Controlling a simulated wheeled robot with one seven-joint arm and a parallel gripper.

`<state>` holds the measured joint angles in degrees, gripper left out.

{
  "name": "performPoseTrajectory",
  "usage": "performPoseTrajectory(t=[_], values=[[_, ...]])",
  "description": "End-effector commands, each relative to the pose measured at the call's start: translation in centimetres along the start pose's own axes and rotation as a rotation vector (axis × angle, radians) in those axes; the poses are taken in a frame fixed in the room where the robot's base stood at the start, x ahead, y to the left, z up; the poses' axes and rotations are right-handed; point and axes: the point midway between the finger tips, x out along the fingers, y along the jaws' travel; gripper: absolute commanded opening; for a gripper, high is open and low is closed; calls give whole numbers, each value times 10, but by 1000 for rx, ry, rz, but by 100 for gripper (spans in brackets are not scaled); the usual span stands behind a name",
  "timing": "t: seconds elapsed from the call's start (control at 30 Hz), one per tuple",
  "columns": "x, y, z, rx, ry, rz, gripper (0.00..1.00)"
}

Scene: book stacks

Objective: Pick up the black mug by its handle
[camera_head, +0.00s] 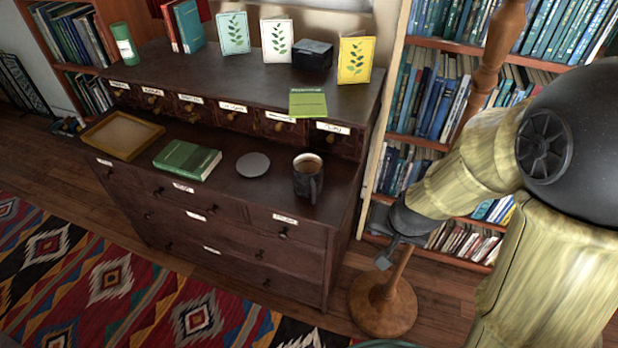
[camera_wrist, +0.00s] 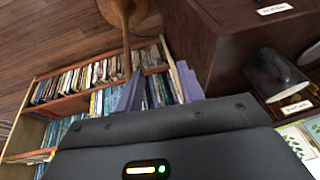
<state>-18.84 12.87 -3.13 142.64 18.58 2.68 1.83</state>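The black mug (camera_head: 302,180) stands upright on the lower ledge of the dark wooden cabinet (camera_head: 225,195), near its right end. It holds a light brown drink. Its handle (camera_head: 314,188) faces the front right. In the wrist view the dark mug (camera_wrist: 272,78) shows at the right; I cannot make out its handle there. My gripper (camera_head: 385,260) hangs to the right of the cabinet, lower than the mug and apart from it. In the wrist view my gripper (camera_wrist: 160,84) has its two purple-grey fingers apart with nothing held between them.
A grey round coaster (camera_head: 253,164), a green book (camera_head: 187,160) and a wooden tray (camera_head: 123,135) lie left of the mug. Upright cards and a black box (camera_head: 312,55) stand on the upper shelf. A wooden stand (camera_head: 383,305) and bookshelves (camera_head: 428,95) are near my arm.

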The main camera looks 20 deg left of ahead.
Motion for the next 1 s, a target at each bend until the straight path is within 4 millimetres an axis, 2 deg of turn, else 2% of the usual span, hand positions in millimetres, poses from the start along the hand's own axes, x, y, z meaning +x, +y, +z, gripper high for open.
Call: performPoseTrajectory(t=[0.03,0.1,0.3,0.4,0.73,1.0], values=[[7,-20,-2,4,14,-7,38],[18,-41,-4,24,48,-10,38],[47,-96,-1,69,159,12,38],[57,-115,5,82,220,34,38],[72,-157,32,83,425,105,38],[64,-184,69,36,695,165,38]])
